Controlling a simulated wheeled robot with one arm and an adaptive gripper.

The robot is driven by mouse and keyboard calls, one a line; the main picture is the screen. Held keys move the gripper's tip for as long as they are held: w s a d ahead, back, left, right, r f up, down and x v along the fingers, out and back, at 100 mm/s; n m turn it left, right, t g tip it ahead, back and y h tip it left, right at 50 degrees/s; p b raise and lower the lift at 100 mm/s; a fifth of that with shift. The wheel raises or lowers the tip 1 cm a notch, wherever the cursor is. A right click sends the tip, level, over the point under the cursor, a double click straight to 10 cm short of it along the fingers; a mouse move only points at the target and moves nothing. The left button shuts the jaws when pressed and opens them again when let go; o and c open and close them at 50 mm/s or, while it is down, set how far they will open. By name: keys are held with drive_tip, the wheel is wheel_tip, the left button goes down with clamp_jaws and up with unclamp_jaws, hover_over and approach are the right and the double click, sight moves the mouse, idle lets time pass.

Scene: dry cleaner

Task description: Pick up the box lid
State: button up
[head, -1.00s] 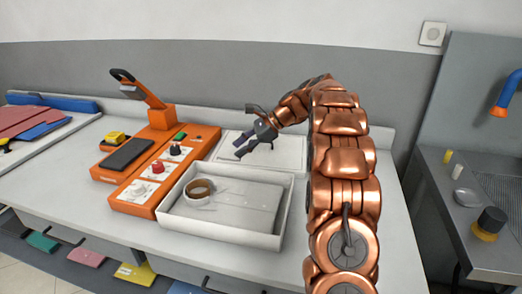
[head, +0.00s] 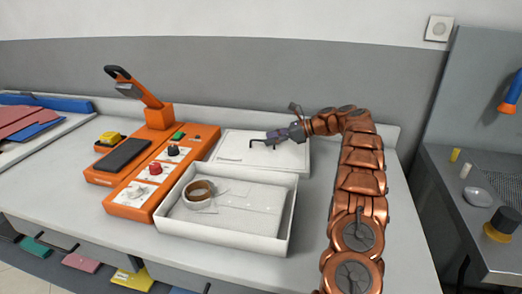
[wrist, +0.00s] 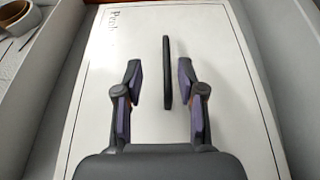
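The box lid (head: 232,156) is a flat white panel lying on the counter behind the open white box (head: 222,242). It has a dark, bar-like handle (head: 262,142) on top. In the wrist view the lid (wrist: 110,95) fills the middle, with printed letters at its upper left, and the handle (wrist: 167,72) stands upright in the picture. My gripper (head: 280,137) is over the lid at the handle. In the wrist view my gripper (wrist: 160,85) is open, with one finger on each side of the handle and gaps on both sides. Its exact height over the lid is unclear.
A tape roll (head: 200,191) lies in the open box. An orange sealing machine (head: 160,117) with a raised lever stands left of the box and lid. The counter right of the lid is mostly clear beside my arm. A grey sink unit (head: 458,215) stands at far right.

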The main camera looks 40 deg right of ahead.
sight(262, 141)
drive_tip(key=shift+w+d+p+x, duration=0.1)
drive_tip(key=shift+d+p+x, duration=0.1)
drive_tip(key=shift+x, duration=0.95)
drive_tip(key=shift+w+d+p+x, duration=0.1)
drive_tip(key=shift+w+p+x, duration=0.05)
drive_tip(key=shift+x, duration=2.1)
clamp_jaws()
